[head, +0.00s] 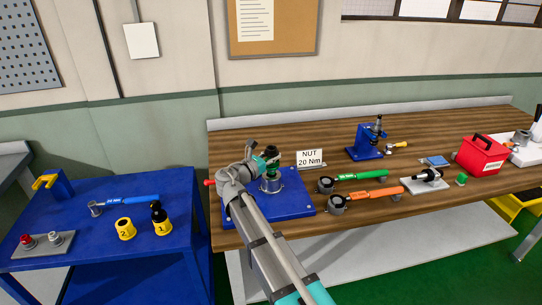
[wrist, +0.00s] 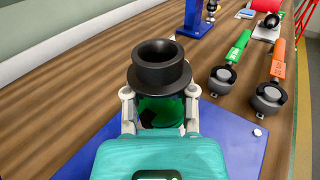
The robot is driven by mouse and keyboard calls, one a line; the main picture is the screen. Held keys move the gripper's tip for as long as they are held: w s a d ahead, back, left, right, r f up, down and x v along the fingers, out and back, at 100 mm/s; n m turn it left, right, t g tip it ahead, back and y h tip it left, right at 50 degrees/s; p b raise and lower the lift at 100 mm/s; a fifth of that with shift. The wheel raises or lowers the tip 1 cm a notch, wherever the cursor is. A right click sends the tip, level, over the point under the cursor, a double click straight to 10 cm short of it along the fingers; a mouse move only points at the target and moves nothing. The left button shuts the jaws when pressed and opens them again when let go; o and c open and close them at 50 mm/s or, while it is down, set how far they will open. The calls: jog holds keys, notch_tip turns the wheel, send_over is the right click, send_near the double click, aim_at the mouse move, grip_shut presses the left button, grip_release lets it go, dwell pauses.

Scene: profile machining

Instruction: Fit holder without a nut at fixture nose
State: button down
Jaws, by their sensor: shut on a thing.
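My gripper (head: 266,161) is shut on a tool holder (head: 272,154). In the wrist view the holder (wrist: 160,62) shows an open black mouth above a wide black flange, with green below it. No nut shows on its mouth. The fingers (wrist: 160,108) grip at both sides below the flange. The holder stands upright over the silver fixture nose (head: 271,185) on a blue base plate (head: 296,200). My gripper hides part of the nose, and I cannot tell whether the holder touches it.
Right of the plate lie a green-handled wrench (head: 360,176) and an orange-handled wrench (head: 374,194). A blue stand (head: 362,145) with a holder is behind them, a red box (head: 482,155) farther right. A sign (head: 310,158) stands behind the plate. A blue cart (head: 110,240) is at left.

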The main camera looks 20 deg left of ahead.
jog(key=shift+f+b, duration=1.6)
jog(key=shift+f, duration=0.1)
dwell(0.4)
jog(key=shift+c, duration=1.8)
grip_release()
jog(key=shift+s+a, duration=0.1)
jog(key=shift+s, duration=0.1)
jog(key=v, duration=1.1)
jog(key=shift+s, duration=0.3)
jog(key=shift+a, duration=0.1)
jog(key=shift+s, duration=0.1)
